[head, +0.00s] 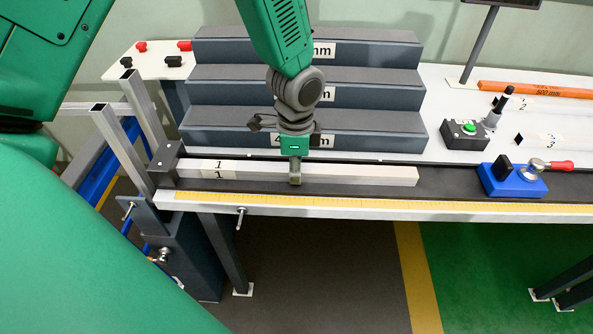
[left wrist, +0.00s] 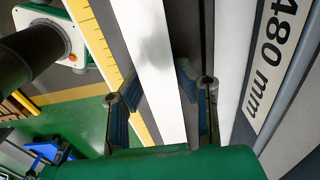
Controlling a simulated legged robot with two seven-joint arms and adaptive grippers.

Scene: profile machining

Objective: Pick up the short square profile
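A pale square profile (head: 350,174) lies flat along the dark channel at the front of the bench, its left end near a dark stop block (head: 165,160). My left gripper (head: 295,178) points down over the profile near its middle. In the left wrist view the profile (left wrist: 148,40) runs between the two blue-padded fingers of the left gripper (left wrist: 160,88). The fingers are spread, one on each side of it, with gaps showing. My right gripper is not in view.
Dark grey steps (head: 370,95) with length labels rise just behind the profile. A yellow ruler strip (head: 340,206) runs along the front edge. A blue clamp block (head: 512,182) and a green-button box (head: 465,134) stand at right. Square tubes (head: 118,140) lean at left.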

